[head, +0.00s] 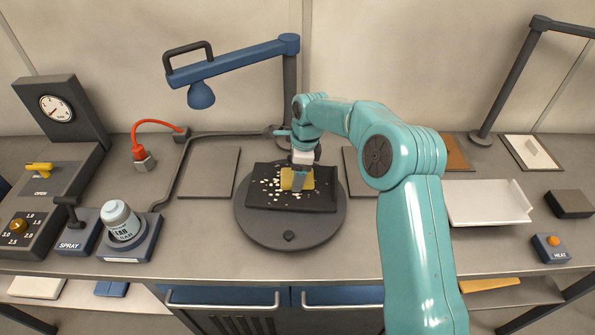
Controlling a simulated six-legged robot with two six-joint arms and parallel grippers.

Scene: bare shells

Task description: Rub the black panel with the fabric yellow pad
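The black panel (322,198) lies on a round grey turntable (290,232) in the middle of the bench. Pale flecks are scattered on the panel, mostly on its left and middle part. The yellow pad (286,180) is at the panel's middle, under my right gripper (298,181). My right gripper points down and appears shut on the pad, with its fingers partly in front of it. The pad looks to be on or very close to the panel; exact contact is hard to tell. My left gripper is not in view.
A blue lamp (232,62) reaches over the bench from behind. A spray stand (77,232) and a jar (121,221) stand at the left. A white tray (486,203) and a heat button box (550,248) are at the right. A flat grey plate (209,173) lies left of the turntable.

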